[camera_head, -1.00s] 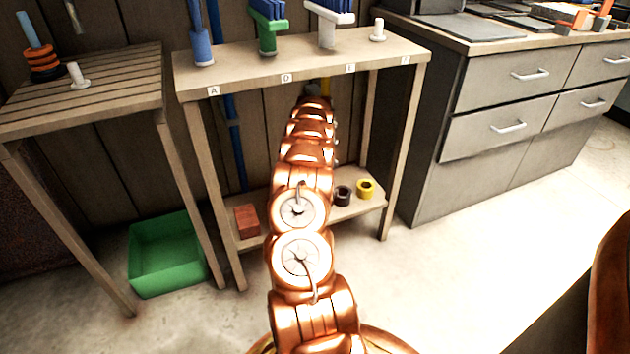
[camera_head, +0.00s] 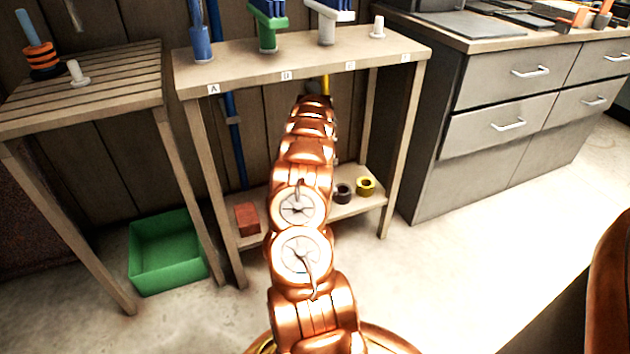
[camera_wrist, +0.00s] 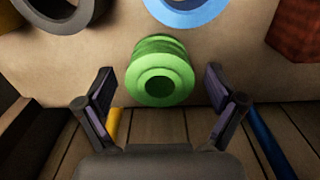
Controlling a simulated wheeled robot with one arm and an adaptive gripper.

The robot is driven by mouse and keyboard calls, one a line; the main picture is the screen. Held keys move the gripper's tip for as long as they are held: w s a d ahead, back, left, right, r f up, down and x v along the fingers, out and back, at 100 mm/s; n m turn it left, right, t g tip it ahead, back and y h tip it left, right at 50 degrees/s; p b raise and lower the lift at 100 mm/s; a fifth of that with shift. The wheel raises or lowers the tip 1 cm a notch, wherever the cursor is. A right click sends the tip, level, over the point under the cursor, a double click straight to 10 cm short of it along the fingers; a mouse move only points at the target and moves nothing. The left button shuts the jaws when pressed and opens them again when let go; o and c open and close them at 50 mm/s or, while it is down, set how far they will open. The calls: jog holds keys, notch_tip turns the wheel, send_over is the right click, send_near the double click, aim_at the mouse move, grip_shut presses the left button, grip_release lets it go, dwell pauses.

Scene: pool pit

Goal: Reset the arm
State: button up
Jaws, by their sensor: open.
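My copper arm (camera_head: 305,190) reaches forward toward the wooden table with labelled spots, its far end below the tabletop. In the head view my gripper is hidden behind the arm. In the wrist view my gripper (camera_wrist: 160,95) is open, its two dark fingers spread wide with nothing held. A green spool-like ring (camera_wrist: 158,75) appears ahead, between and beyond the fingertips, on the lower shelf. I cannot tell the exact gap to it.
The wrist view shows a blue ring (camera_wrist: 186,14), a dark ring (camera_wrist: 62,20) and a red block (camera_wrist: 295,30). The table (camera_head: 300,66) carries brush-like tools above. A green bin (camera_head: 165,280) stands left; grey drawers (camera_head: 500,125) stand right. Slatted table (camera_head: 110,85) is left.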

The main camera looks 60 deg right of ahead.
notch_tip(320, 180, up, 7)
jog(key=shift+r, duration=0.15)
dwell(0.4)
